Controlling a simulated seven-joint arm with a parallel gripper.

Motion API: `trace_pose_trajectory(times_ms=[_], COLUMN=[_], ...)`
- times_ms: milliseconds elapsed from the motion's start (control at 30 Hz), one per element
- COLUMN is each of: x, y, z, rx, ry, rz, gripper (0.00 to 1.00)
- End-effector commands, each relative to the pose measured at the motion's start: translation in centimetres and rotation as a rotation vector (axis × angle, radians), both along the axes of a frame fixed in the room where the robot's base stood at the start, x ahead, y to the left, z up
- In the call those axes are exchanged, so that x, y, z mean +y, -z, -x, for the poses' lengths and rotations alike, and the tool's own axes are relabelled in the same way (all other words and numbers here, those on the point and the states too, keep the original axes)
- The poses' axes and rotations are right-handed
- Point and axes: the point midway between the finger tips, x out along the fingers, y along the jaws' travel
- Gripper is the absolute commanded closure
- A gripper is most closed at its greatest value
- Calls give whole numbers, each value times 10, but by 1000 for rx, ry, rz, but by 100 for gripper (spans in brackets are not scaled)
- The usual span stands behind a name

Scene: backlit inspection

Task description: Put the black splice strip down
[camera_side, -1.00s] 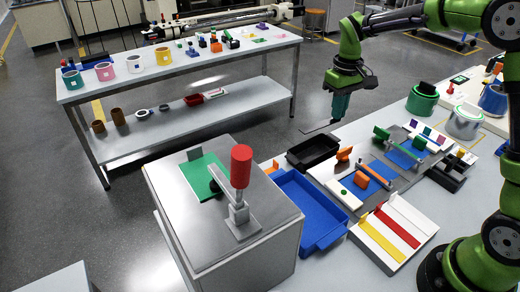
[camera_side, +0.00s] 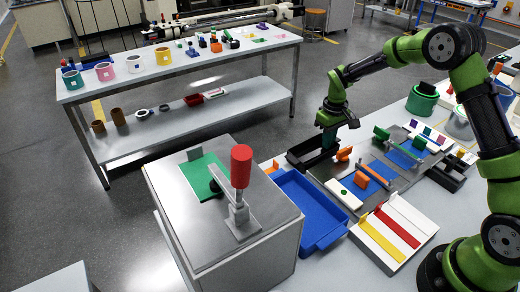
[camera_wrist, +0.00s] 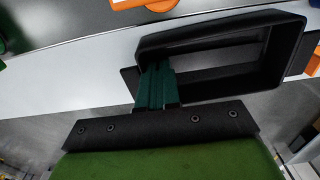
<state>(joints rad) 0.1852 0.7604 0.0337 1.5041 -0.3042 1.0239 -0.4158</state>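My gripper (camera_wrist: 156,68) is low at the black tray (camera_wrist: 220,22), its teal fingers close together and reaching over the tray opening. In the side view my gripper (camera_side: 328,139) is at the black tray (camera_side: 300,161), which hides the fingertips. The black splice strip (camera_wrist: 127,78) seems to show as a dark edge sticking out to the left of the fingers in the wrist view. Most of it is hidden or blends with the black tray, so I cannot tell whether it touches the tray floor.
A blue tray (camera_side: 325,238) is in front of the black tray. An orange clip (camera_side: 344,153) stands close to its right. A grey board with blue patches (camera_side: 372,188) and a white box with red and yellow strips (camera_side: 416,216) lie further right.

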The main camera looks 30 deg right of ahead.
Motion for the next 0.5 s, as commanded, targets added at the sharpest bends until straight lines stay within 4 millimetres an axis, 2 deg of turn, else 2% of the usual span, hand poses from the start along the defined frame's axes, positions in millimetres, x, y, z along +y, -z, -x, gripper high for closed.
trace_pose_trajectory(times_ms=[500], x=[0], y=[10], z=[0], rx=[0], ry=[0], rz=[0], gripper=[100])
